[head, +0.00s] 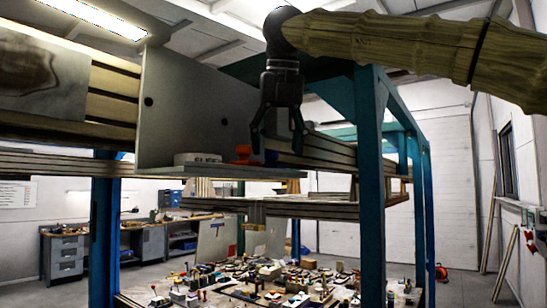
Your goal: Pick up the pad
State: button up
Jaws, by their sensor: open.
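My gripper (278,146) hangs fingers-down from the black wrist at the upper middle of the head view. Its two dark fingers are spread apart, and nothing shows held between them. Below and left of it is a grey shelf plate (215,172). A low white block with dark lettering (197,158) lies on this plate, left of the gripper; it may be the pad, but I cannot tell for certain. A small orange-red thing (242,153) sits between the white block and the gripper. A small blue thing (271,158) shows by the left finger, partly hidden.
An upright grey panel (185,105) stands behind and left of the shelf plate. Blue-green posts (370,180) and aluminium beams (325,150) frame the space at right. A lower table (130,299) is crowded with small parts. Workbenches (62,252) stand at the back left.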

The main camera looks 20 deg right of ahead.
aim_at(274, 154)
jog(key=shift+w+f, duration=1.15)
jog(key=shift+s+r, duration=0.15)
jog(key=shift+s, duration=0.4)
jog(key=shift+c, duration=1.2)
jog(key=shift+w+a, duration=0.1)
jog(key=shift+w, duration=0.1)
jog(key=c, duration=1.1)
